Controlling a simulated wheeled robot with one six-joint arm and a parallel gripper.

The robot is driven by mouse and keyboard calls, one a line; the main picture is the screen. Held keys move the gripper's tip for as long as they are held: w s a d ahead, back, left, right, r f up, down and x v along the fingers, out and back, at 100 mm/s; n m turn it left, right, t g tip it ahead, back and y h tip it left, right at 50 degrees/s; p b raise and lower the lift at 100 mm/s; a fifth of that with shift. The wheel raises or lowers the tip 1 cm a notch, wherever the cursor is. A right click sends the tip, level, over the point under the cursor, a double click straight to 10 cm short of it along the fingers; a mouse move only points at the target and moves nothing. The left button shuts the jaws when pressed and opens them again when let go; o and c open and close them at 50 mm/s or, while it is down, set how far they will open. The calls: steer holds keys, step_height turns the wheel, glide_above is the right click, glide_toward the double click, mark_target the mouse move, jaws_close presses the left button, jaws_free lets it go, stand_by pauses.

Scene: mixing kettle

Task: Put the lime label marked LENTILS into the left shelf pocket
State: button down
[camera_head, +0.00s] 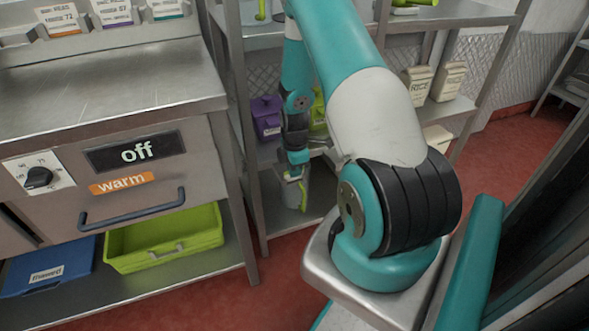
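My arm reaches down in front of the metal shelf rack (236,130). My gripper (293,178) is at its low end, pointing down, small in the picture; I cannot see whether its fingers are open or shut. Just below it is a small lime-green piece (303,196) against a grey shape. I cannot tell whether this is the label or a handle, or whether the gripper touches it. No LENTILS lettering is readable. I cannot pick out the left shelf pocket; my arm hides part of the shelves.
A purple bin (266,117) and a partly hidden lime bin (318,112) sit on the shelf. RICE cartons (417,86) stand further right. On the left are a steel counter (110,85), a lime tray (165,240) and a blue bin (45,270). Red floor (510,155) is clear at right.

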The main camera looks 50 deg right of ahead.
steer(key=shift+f, duration=0.15)
steer(key=c, duration=0.8)
jaws_free()
steer(key=shift+r+p, duration=3)
steer(key=shift+r, duration=0.55)
